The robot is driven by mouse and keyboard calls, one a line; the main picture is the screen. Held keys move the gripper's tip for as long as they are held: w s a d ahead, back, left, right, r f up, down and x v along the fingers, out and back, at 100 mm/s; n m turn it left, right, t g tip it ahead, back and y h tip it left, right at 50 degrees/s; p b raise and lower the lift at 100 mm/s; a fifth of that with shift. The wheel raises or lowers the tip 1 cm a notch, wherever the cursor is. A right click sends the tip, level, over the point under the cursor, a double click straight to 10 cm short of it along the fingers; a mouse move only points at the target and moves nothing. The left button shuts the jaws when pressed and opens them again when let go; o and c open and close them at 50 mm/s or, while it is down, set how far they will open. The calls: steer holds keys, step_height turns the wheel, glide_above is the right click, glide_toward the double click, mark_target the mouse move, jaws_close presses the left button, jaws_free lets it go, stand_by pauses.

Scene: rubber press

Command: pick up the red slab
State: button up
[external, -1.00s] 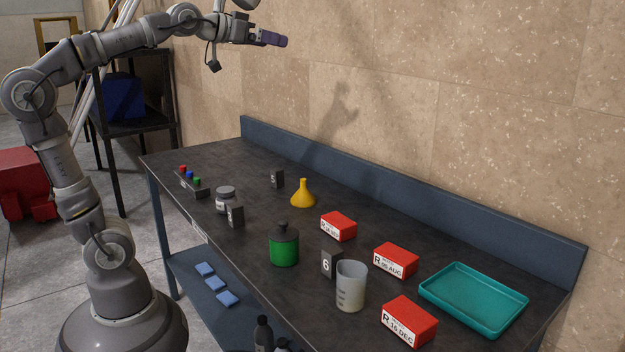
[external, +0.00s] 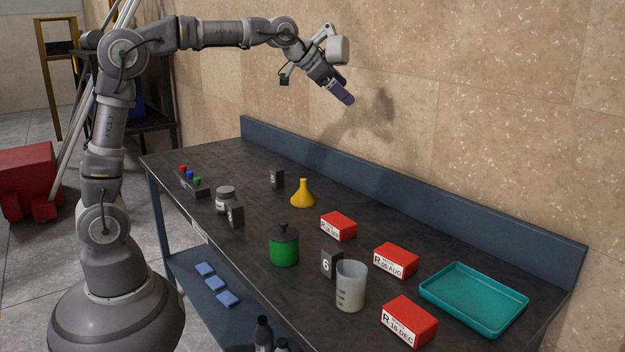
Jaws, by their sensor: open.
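Three red slabs with white labels lie on the dark bench in the external view. One red slab (external: 339,226) is near the middle, with a label too small to read fully. A second red slab (external: 396,260) reads "R 09 AUG" and lies to its right. The third red slab (external: 409,321) reads "R 16 DEC" and lies nearest the front edge. My gripper (external: 347,98) is in the air above the bench, well above and behind the slabs in the picture, tilted downward. It is open and holds nothing; the gap between its fingers is hard to see.
A teal tray (external: 474,298) stands right of the slabs. A translucent beaker (external: 351,287), a number 6 block (external: 331,263), a green jar (external: 284,245) and a yellow funnel (external: 303,194) stand left of them. A raised blue back edge (external: 420,197) runs along the wall.

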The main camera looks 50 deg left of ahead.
steer(key=w+d+f+m+g+h+p, duration=0.1)
steer(key=w+d+f+m+g+p, duration=0.1)
steer(key=d+f, duration=0.4)
steer(key=w+d+f+m+g+p, duration=0.2)
steer(key=d+f+m, duration=0.1)
steer(key=f, duration=0.5)
steer(key=m+g+h+p, duration=0.1)
steer(key=m+g+p, duration=0.3)
steer(key=g, duration=0.1)
glide_above(395, 252)
steer(key=a, duration=0.4)
steer(key=f, duration=1.8)
steer(key=shift+s+d+f, duration=0.1)
steer(key=shift+s+d, duration=0.1)
steer(key=shift+d, duration=0.05)
steer(key=x, duration=0.2)
steer(key=b+x, duration=0.1)
steer(key=x, duration=0.2)
steer(key=b+x, duration=0.1)
steer(key=x, duration=0.1)
steer(key=shift+d+f, duration=0.2)
steer(key=shift+d, duration=0.3)
steer(key=shift+r, duration=0.1)
steer(key=c, duration=1.3)
